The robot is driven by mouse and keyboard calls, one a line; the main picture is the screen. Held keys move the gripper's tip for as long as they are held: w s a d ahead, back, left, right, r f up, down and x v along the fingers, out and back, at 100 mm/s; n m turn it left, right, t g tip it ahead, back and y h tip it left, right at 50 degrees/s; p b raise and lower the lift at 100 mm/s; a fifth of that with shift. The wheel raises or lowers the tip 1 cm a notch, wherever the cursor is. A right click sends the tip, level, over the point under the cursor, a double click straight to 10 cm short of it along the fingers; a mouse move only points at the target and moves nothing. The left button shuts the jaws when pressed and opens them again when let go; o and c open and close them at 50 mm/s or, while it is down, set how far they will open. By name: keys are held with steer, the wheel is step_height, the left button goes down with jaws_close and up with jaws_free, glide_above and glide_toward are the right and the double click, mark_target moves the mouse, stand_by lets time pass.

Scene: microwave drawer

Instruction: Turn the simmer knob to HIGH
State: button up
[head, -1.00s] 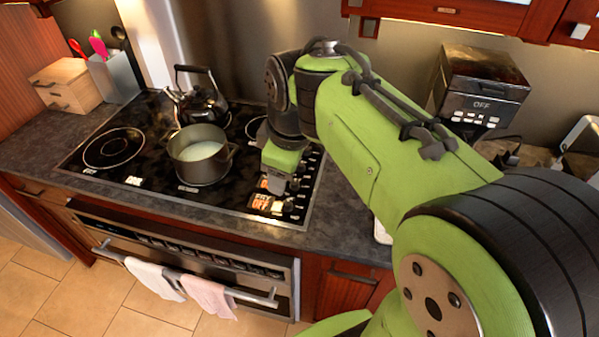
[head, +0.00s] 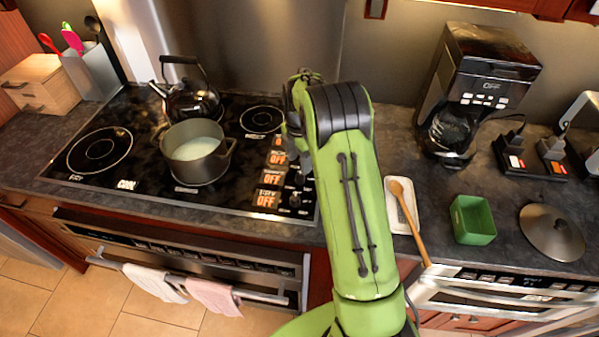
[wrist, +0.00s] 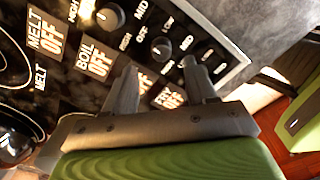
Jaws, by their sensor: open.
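The knob panel shows along the right side of the black cooktop (head: 95,150), with a column of orange OFF displays. In the wrist view the displays marked MELT (wrist: 45,38) and BOIL (wrist: 97,57) are readable; a third is partly hidden between my fingers, and a fourth (wrist: 170,97) is hard to read. I cannot read the word simmer anywhere. A round knob (wrist: 162,48) lies just beyond and between my fingertips; another knob (wrist: 110,16) is farther up-left. My gripper (wrist: 160,72) is open over the panel, with nothing seen between its fingers. Contact with a knob cannot be told.
A pot (head: 197,152) of pale liquid and a kettle (head: 190,95) stand on the cooktop. Right of my arm are a coffee maker (head: 490,75), a wooden spoon (head: 408,220), a green bowl (head: 472,220) and a lid (head: 552,232).

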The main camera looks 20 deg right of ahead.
mark_target(300, 175)
step_height(300, 175, down, 5)
steer(key=shift+f, duration=0.2)
steer(key=shift+s, duration=0.1)
jaws_close()
